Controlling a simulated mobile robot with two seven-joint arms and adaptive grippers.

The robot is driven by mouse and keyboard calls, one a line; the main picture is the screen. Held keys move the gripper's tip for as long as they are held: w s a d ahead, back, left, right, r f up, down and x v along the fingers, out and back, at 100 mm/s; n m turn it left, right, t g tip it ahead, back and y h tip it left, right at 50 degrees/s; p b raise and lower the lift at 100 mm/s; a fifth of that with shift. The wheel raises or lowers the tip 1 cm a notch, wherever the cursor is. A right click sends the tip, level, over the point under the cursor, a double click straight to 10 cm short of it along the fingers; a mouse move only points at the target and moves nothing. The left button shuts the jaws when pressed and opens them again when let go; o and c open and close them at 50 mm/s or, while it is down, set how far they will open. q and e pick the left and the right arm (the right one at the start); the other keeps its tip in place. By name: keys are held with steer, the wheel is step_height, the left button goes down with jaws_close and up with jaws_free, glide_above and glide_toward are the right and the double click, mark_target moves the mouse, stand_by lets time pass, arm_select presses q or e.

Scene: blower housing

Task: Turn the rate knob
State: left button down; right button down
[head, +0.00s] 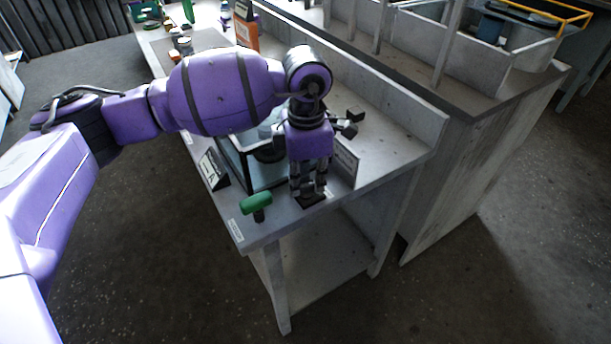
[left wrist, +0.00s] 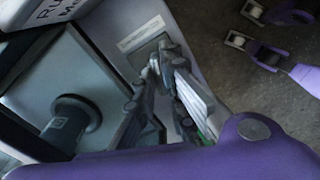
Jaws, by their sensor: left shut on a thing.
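My left gripper (head: 308,192) points down at the front end of the bench, with its fingers closed together. It is shut on a small part, taken to be the rate knob, which the fingers mostly hide. Below the fingertips a dark base plate (head: 312,203) shows on the bench top. In the left wrist view the gripper (left wrist: 165,65) has its fingertips close together over a grey plate (left wrist: 150,52) beside a white label strip (left wrist: 140,33). The knob's mark and angle cannot be made out.
A dark-framed clear box (head: 236,166) stands just left of the gripper. A green-handled part (head: 257,202) sits near the front corner. A sign (head: 213,168) stands at the left edge, another (head: 346,163) to the right. The bench's right side (head: 390,150) is clear.

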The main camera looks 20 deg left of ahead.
arm_select(q)
steer(key=n+p, duration=0.1)
steer(key=n, duration=0.1)
steer(key=shift+r+n, duration=0.1)
steer(key=shift+n, duration=0.8)
steer(key=c, duration=1.8)
jaws_free()
